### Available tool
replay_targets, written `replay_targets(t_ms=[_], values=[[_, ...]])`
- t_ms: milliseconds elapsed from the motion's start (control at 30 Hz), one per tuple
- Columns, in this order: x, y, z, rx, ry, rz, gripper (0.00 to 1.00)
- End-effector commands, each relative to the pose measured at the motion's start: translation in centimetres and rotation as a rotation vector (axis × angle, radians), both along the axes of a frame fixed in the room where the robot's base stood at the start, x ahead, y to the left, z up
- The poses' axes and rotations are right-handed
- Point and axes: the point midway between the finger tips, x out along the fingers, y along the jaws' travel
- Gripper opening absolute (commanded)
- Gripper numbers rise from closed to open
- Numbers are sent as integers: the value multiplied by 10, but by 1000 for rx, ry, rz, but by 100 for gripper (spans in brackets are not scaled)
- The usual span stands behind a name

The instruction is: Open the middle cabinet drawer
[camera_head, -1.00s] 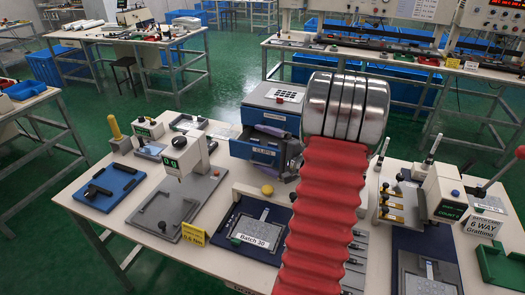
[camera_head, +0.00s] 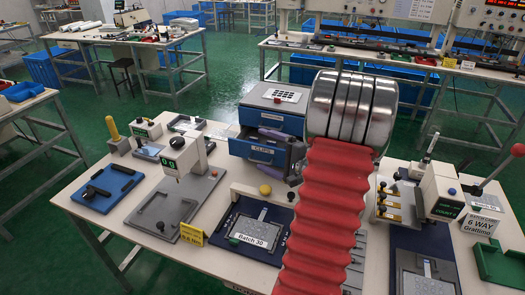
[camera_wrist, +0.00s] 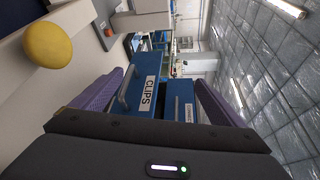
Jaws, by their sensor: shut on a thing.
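The blue and grey cabinet (camera_head: 283,96) stands on the bench behind my arm. Its drawer marked CLIPS (camera_head: 262,149) is below the top drawer (camera_head: 272,118) and stands out from the cabinet, with part of its inside showing. In the wrist view the CLIPS drawer (camera_wrist: 150,95) reaches closer to me than the labelled drawer beside it, and its bar handle (camera_wrist: 128,92) shows. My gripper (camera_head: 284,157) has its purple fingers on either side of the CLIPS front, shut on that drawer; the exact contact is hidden. The cabinet's lower part is hidden behind my gripper.
A yellow knob (camera_head: 265,189) stands in front of the cabinet, near the Batch 30 fixture (camera_head: 232,230). A white device with a display (camera_head: 180,155) stands left, and a levered counter (camera_head: 441,190) right. Bare bench top lies between the left device and the cabinet.

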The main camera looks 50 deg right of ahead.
Motion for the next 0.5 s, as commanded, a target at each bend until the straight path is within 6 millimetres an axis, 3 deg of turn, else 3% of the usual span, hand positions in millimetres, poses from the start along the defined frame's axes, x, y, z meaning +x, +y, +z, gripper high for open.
replay_targets(t_ms=[33, 100, 500], values=[[-3, -4, 9, -12, -14, -6, 65], [-7, -3, 8, -11, -12, -5, 26], [-26, 1, 4, -3, -5, -1, 26]])
